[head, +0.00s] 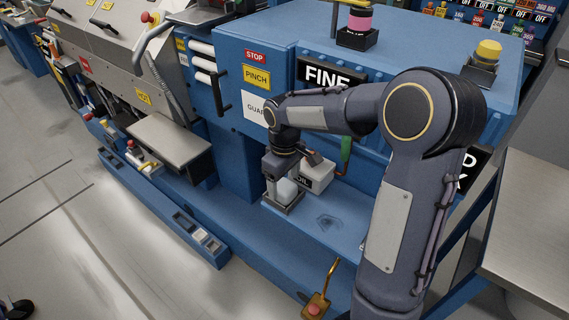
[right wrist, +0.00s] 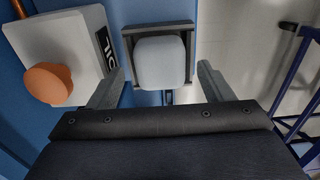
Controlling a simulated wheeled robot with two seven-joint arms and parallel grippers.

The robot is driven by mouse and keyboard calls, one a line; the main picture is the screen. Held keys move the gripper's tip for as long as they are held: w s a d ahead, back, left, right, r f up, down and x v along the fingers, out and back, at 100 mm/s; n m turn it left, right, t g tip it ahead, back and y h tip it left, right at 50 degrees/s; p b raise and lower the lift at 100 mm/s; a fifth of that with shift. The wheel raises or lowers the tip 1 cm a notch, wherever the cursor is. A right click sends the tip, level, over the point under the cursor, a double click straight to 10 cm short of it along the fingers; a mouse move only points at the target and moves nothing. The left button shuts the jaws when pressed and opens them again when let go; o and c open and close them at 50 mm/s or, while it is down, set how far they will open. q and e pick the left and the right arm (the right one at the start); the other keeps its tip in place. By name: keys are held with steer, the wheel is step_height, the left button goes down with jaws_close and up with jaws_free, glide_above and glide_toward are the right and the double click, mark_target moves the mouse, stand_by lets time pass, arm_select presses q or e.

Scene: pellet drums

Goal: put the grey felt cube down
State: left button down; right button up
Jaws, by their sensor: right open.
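The grey felt cube (right wrist: 160,64), pale with rounded edges, sits in a shallow dark square tray (right wrist: 128,46) in the right wrist view. In the head view the cube (head: 286,189) shows just below my right gripper (head: 281,178), in the tray (head: 289,209) on the blue machine ledge. In the right wrist view my right gripper (right wrist: 162,74) is open, with one finger to each side of the cube and visible gaps between. No finger appears to touch it. The cube's underside is hidden. My left gripper is not in view.
A pale box with a dark label (right wrist: 60,42) and an orange knob (right wrist: 48,84) stand close left of the tray; the box (head: 316,176) also shows in the head view.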

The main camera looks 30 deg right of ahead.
mark_target(284, 186)
step_height(284, 186, up, 11)
steer(key=s+a+f+m+t+y, duration=0.2)
steer(key=s+a+m, duration=0.1)
steer(key=s, duration=0.8)
steer(key=s+a+f+m+t+y, duration=0.1)
steer(key=s+a+f+m+t, duration=0.1)
steer(key=s, duration=0.9)
steer(key=shift+a+f+m+t+y, duration=0.35)
steer(key=shift+a+m+t, duration=0.4)
steer(key=shift+a, duration=0.45)
steer(key=shift+o, duration=0.3)
steer(key=shift+s+r, duration=0.1)
steer(key=shift+r, duration=0.05)
